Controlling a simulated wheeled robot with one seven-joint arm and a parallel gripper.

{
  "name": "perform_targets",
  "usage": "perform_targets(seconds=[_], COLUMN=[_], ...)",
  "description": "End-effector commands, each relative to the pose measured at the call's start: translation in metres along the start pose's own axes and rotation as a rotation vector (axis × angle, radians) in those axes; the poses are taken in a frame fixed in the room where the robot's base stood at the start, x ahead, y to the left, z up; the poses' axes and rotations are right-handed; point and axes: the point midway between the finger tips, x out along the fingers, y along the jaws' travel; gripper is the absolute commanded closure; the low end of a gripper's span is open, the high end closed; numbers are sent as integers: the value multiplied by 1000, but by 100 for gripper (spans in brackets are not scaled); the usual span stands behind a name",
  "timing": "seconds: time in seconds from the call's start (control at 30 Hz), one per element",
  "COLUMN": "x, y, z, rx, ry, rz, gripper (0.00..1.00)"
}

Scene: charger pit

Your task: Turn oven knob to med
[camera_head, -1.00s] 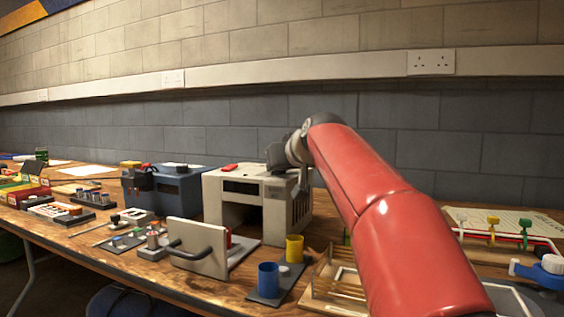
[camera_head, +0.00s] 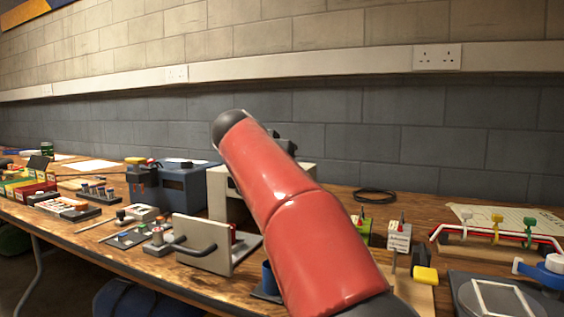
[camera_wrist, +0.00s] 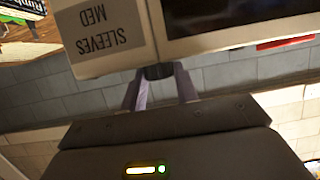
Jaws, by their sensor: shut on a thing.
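The oven is a pale box (camera_head: 217,193), mostly hidden behind my red arm in the head view. In the wrist view its pale face (camera_wrist: 84,62) shows upside down, with a label (camera_wrist: 103,28) reading "SLEEVES MED" beside a dark panel (camera_wrist: 215,15). My gripper (camera_wrist: 159,76) is shut on a small dark knob (camera_wrist: 158,71) at the oven's edge near the label. A finger stands on either side of the knob. The knob's pointer and setting cannot be made out. The head view hides my fingers behind the arm.
A blue-grey box (camera_head: 183,188) stands left of the oven. A board with a handled panel (camera_head: 205,243) and a blue cup (camera_head: 269,278) stand in front. Small devices (camera_head: 399,236) and a red-railed rack (camera_head: 492,240) lie to the right.

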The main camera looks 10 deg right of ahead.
Motion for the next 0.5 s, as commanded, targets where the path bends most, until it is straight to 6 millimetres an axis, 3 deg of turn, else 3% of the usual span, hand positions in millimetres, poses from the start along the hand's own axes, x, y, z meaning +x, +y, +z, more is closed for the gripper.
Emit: perform_targets(seconds=[0.5], x=[1], y=[-2], z=[2], rx=[35], ry=[-5], rz=[87], gripper=[92])
